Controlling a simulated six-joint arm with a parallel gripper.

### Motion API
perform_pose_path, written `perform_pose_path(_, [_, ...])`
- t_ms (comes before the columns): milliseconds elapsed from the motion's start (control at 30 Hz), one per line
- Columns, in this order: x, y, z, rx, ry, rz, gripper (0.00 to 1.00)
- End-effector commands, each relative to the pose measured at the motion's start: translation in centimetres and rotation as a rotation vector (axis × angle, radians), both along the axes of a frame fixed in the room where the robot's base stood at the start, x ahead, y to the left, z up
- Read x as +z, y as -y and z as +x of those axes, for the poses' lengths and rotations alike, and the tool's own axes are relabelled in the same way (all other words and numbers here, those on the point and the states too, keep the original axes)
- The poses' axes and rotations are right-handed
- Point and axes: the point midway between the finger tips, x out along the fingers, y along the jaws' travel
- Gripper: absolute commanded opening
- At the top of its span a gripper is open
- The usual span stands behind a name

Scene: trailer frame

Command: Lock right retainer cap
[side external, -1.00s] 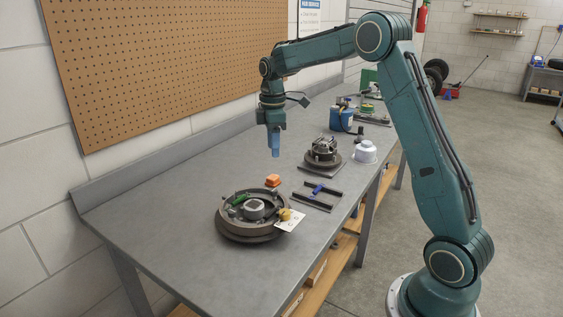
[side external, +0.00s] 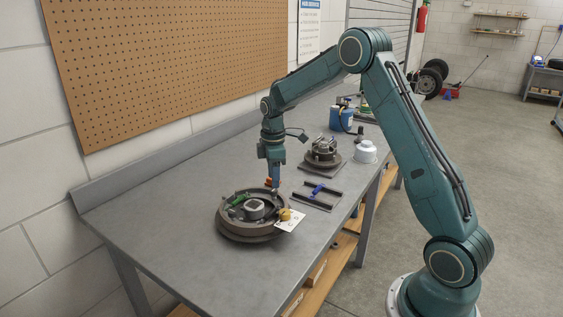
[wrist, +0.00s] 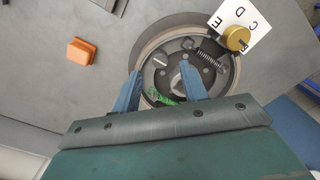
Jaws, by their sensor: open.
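A round brake assembly (side external: 226,225) lies on the bench, with a silver hub (side external: 254,209) at its middle and a green part (side external: 238,200) on its left. A brass-coloured knob (side external: 284,214) sits at its right edge by a white lettered card (side external: 291,224); the knob also shows in the wrist view (wrist: 235,38). I cannot tell for sure which part is the right retainer cap. My gripper (side external: 275,187) points down near the assembly's far edge. In the wrist view its fingers (wrist: 159,72) are apart and empty, seen across the assembly, partly hiding the green part.
An orange block (wrist: 81,51) lies on the bench, largely hidden behind my gripper in the side view. A dark rack with a blue-handled tool (side external: 318,189), a second hub on a plate (side external: 322,154) and a white container (side external: 365,152) stand farther back. The near-left bench is clear.

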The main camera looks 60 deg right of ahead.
Motion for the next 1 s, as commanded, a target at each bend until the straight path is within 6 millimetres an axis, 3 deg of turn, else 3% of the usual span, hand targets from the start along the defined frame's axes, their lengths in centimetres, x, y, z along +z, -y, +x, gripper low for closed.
perform_pose_path(300, [-3.4, 0.0, 0.0, 0.000, -0.001, 0.000, 0.43])
perform_pose_path(700, [-4.0, 0.0, 0.0, 0.000, -0.001, 0.001, 0.43])
perform_pose_path(733, [-4.0, 0.0, 0.0, 0.000, -0.001, 0.001, 0.41])
perform_pose_path(933, [-4.0, 0.0, 0.0, 0.000, -0.001, 0.001, 0.02])
perform_pose_path(1000, [-4.0, 0.0, 0.0, 0.000, 0.000, 0.000, 0.00])
